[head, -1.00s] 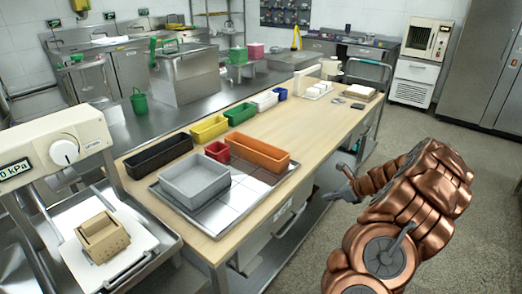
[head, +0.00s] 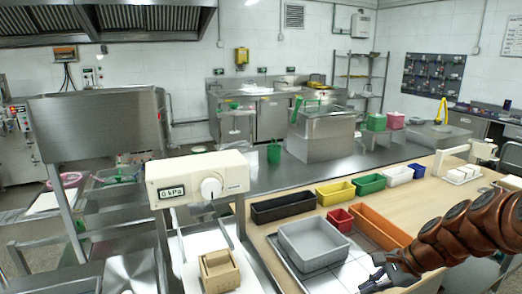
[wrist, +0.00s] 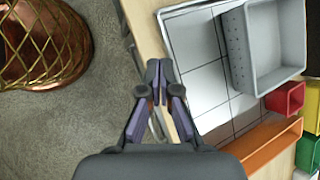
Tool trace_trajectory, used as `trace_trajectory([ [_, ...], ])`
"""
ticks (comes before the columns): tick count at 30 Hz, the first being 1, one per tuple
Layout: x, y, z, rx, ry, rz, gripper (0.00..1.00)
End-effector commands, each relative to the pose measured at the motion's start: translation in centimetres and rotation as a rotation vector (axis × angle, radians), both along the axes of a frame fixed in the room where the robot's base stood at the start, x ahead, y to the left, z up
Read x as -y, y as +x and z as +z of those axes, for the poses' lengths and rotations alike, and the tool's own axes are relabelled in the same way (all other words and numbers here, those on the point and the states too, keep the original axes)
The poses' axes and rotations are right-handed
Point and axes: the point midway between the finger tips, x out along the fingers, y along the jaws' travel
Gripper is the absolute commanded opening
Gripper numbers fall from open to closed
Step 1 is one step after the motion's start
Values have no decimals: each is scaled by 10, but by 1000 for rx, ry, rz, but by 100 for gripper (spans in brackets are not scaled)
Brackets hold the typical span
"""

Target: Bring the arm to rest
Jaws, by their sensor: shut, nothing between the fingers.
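My gripper (head: 374,279) shows at the lower right of the head view, at the end of my copper-coloured arm. Its dark fingertips look closed together, with nothing between them. In the wrist view, my gripper (wrist: 160,72) points at the front edge of the wooden table (wrist: 143,22), beside the tiled tray (wrist: 190,62). The fingertips overlap the table edge in that picture; their height above it is hard to tell.
A pressure-display machine (head: 198,180) stands left, above a wooden block (head: 219,272). Bare floor (wrist: 60,125) lies beside the table.

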Motion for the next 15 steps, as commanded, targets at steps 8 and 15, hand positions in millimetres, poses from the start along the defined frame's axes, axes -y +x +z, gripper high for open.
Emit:
trace_trajectory([
  [8, -75, -70, 31, 43, -165, 430, 0],
  [15, -107, -142, 45, 58, -293, 775, 0],
])
